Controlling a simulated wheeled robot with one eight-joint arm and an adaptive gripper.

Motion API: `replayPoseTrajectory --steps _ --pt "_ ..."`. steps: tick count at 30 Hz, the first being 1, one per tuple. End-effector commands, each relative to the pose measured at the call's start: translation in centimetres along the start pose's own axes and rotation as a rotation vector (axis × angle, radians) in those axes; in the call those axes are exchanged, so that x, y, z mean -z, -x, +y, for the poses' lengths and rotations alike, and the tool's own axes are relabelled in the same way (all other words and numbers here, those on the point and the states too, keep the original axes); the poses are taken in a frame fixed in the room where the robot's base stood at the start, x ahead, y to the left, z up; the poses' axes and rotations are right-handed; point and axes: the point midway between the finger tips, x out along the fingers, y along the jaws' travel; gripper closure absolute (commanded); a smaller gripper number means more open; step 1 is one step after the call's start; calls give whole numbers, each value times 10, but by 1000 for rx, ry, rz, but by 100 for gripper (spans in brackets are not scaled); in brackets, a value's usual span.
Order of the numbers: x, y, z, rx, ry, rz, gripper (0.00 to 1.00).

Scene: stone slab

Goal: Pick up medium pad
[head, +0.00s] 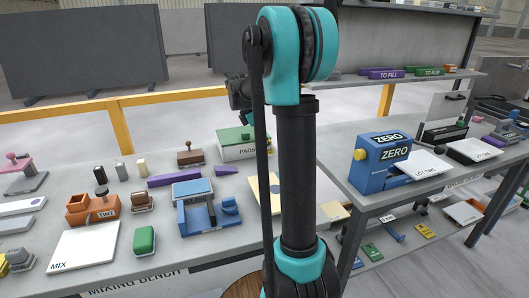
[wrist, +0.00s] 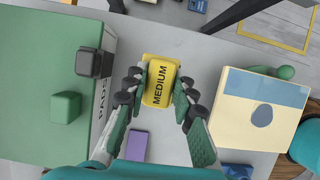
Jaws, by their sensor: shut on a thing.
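The medium pad (wrist: 160,88) is a yellow block with rounded edges, labelled MEDIUM, in the middle of the wrist view. My gripper (wrist: 161,78) is shut on it, with one finger against its left side and one against its right. The wrist view does not make clear how far the pad is above the grey bench. In the head view my arm hides the pad, and only part of my gripper (head: 246,118) shows, over the box marked PADS.
The green-topped PADS box (head: 243,151) stands close by; it fills the left of the wrist view (wrist: 30,100), with dark and green blocks beside my left finger. A cream board (wrist: 245,105) lies to the right. The mixing bench (head: 190,246) holds several other items.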

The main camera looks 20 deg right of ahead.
Motion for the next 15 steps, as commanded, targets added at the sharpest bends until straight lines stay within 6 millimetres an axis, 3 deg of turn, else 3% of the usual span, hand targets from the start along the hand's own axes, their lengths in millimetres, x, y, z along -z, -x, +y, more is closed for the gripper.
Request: replayPoseTrajectory --steps 6,15 --pt "-22 54 0 0 0 0 100" --pt "-45 108 0 0 0 0 100"
